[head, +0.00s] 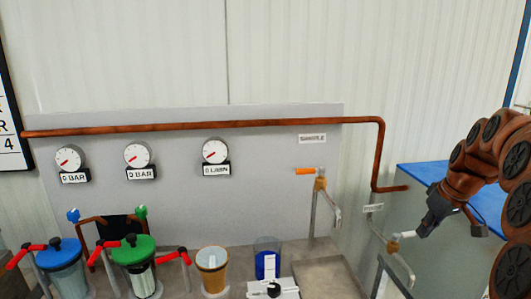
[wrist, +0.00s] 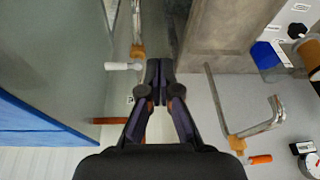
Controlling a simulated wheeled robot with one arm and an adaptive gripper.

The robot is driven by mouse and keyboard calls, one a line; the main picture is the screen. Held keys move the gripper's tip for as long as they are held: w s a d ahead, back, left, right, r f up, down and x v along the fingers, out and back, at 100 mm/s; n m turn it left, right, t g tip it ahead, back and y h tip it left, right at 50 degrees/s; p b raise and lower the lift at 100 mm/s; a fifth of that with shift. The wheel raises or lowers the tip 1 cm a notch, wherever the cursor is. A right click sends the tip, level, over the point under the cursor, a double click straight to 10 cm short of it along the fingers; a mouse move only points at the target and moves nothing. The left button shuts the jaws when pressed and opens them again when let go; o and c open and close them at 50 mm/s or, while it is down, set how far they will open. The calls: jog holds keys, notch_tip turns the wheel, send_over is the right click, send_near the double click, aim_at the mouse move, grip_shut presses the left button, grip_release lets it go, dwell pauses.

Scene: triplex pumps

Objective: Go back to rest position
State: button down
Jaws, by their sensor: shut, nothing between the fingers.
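My gripper (head: 424,231) is at the right of the head view, at the end of my brown arm. In the wrist view its two dark fingers (wrist: 160,68) are closed together and hold nothing. A valve with a white handle (head: 408,235) is just left of the fingertips. The white handle (wrist: 122,66) also lies left of the fingertips in the wrist view; I cannot tell whether they touch. A valve with an orange handle (head: 305,171) sits on the grey panel under the SAMPLE label. The orange handle (wrist: 259,159) is at lower right in the wrist view.
A copper pipe (head: 210,125) crosses the panel and bends down near my gripper. Three gauges read about zero. Blue-lidded (head: 62,257) and green-lidded (head: 133,254) vessels with red handles stand at left. A tan cup (head: 212,267) and blue container (head: 266,258) stand at centre. A blue-topped surface (head: 425,178) lies behind my arm.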

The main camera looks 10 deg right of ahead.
jog(key=s+a+g+p, duration=0.1)
jog(key=s+a, duration=0.4)
jog(key=a, duration=0.5)
jog(key=s+a+g+p, duration=0.1)
jog(key=s+a+p, duration=0.1)
jog(key=s+a, duration=0.5)
jog(key=s+a+f+m+g+p, duration=0.1)
jog(key=s+a+f, duration=0.1)
jog(key=s+a, duration=0.3)
jog(key=s+a+f+g+h+p, duration=0.1)
jog(key=s+a, duration=0.4)
jog(key=s, duration=0.9)
notch_tip(320, 180, down, 2)
jog(key=shift+a+f+m+g, duration=0.2)
jog(key=shift+m+g, duration=0.2)
jog(key=shift+g, duration=0.2)
